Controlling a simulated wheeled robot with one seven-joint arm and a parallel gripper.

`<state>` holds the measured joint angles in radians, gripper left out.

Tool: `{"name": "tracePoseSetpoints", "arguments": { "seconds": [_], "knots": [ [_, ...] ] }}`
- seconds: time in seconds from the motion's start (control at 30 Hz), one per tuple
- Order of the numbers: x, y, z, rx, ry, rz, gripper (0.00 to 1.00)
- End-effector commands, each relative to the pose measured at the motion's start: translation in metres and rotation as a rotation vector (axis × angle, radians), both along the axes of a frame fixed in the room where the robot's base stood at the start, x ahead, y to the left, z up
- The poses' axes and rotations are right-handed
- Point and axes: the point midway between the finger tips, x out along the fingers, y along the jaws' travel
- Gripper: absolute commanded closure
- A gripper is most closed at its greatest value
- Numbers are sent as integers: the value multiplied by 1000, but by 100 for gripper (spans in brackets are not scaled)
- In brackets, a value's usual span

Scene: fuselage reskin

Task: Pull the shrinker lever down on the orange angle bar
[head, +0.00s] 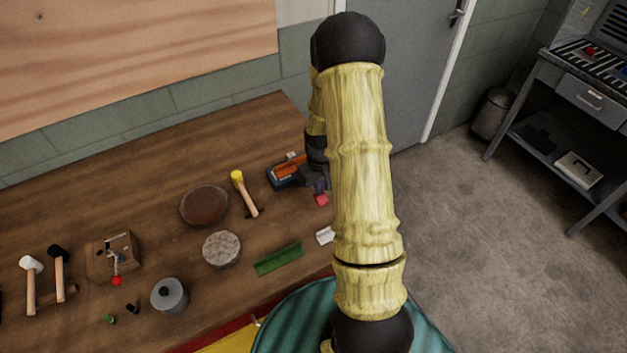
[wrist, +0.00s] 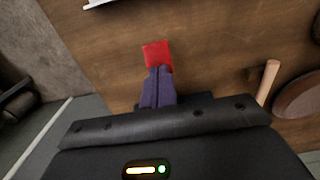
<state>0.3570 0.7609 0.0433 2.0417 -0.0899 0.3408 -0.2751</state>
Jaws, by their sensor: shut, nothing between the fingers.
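My gripper (head: 320,188) is at the right part of the bench, partly behind my arm. Its purple fingers (wrist: 157,75) are shut with nothing between them. A small red piece (wrist: 157,54) shows just beyond the fingertips, and also in the head view (head: 322,200); I cannot tell if they touch. The likely shrinker (head: 103,262), a wooden block with a metal mechanism, is far left of my gripper. Its lever ends in a red knob (head: 117,281). An orange piece (head: 289,170), possibly the angle bar, is in a blue tray (head: 275,182), partly hidden.
Between gripper and shrinker lie a yellow-headed mallet (head: 238,177), a brown disc (head: 203,205) and a grey disc (head: 222,249). A green angle piece (head: 278,259), a white piece (head: 325,236) and a grey canister (head: 169,295) lie nearer. Two hammers (head: 45,279) are at the left.

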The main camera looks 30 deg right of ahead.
Motion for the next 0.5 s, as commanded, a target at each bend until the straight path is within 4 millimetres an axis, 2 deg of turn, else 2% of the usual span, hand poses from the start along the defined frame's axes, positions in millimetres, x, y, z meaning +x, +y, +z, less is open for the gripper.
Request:
{"name": "tracePoseSetpoints", "arguments": {
  "seconds": [0.1, 0.37, 0.5],
  "knots": [
    [1, 0, -7, 0, -2, 1, 100],
    [1, 0, -3, 0, -2, 0, 100],
    [1, 0, 5, 0, -2, 0, 100]
  ]
}}
